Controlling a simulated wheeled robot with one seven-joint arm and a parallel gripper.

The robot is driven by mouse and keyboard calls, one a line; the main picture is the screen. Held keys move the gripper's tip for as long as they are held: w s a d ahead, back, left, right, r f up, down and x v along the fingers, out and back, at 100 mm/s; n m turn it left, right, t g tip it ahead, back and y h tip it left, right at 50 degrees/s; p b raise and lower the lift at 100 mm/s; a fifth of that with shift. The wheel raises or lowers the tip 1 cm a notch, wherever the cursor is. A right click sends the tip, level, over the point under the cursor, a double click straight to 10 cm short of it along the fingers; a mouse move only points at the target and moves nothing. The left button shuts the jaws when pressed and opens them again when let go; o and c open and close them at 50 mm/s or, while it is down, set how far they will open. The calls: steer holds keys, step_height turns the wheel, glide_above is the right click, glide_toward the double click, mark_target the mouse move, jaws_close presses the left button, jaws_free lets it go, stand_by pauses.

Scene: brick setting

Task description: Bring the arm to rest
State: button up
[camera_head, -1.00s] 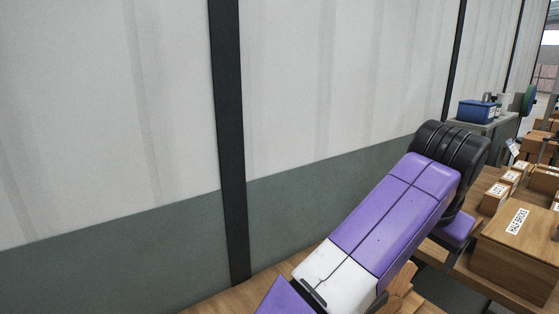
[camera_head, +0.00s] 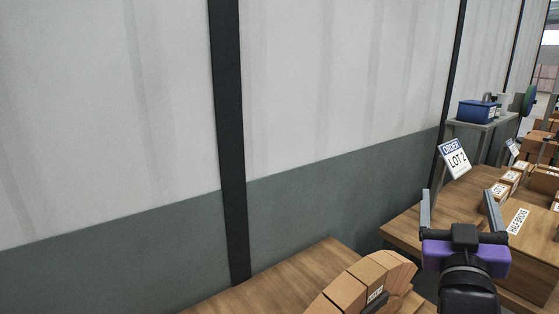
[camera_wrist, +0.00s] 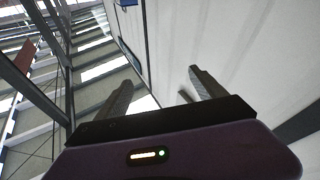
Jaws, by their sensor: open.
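My gripper (camera_head: 459,210) is at the lower right of the head view, with its two grey fingers pointing up and spread apart. It is open, with nothing between the fingers. In the wrist view the gripper (camera_wrist: 158,90) is also open and empty, and it faces the ceiling and the pale wall. Its purple body shows below the fingers in both views. It is in front of the work tables and touches nothing that I can see.
An arch of wooden bricks (camera_head: 362,287) stands on the near table (camera_head: 268,272), left of my gripper. Behind are a "LOT 2" order sign (camera_head: 456,160), a "HALF BRICK" box (camera_head: 520,228) and a blue bin (camera_head: 477,111) on a grey stand. The wall (camera_head: 330,85) runs along the left.

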steer(key=s+a+f+n+t+y, duration=0.1)
steer(key=s+a+f+n+y, duration=0.35)
steer(key=s+f, duration=0.35)
steer(key=s+a+f+n+t+y, duration=0.1)
steer(key=s+a+f+n+y, duration=0.2)
steer(key=s+a+f+y, duration=0.45)
steer(key=s+f+m+g+h, duration=0.1)
steer(key=s+f, duration=0.3)
steer(key=s, duration=0.5)
steer(key=s+f+m+g+h, duration=0.1)
steer(key=s+f+m+g, duration=0.1)
steer(key=s, duration=0.7)
steer(key=s+f+m+g+h, duration=0.1)
steer(key=s+f+g, duration=0.3)
steer(key=s, duration=0.5)
step_height(320, 180, down, 3)
steer(key=shift+d+r+m, duration=0.15)
steer(key=shift+d+m, duration=0.3)
steer(key=shift+m, duration=0.1)
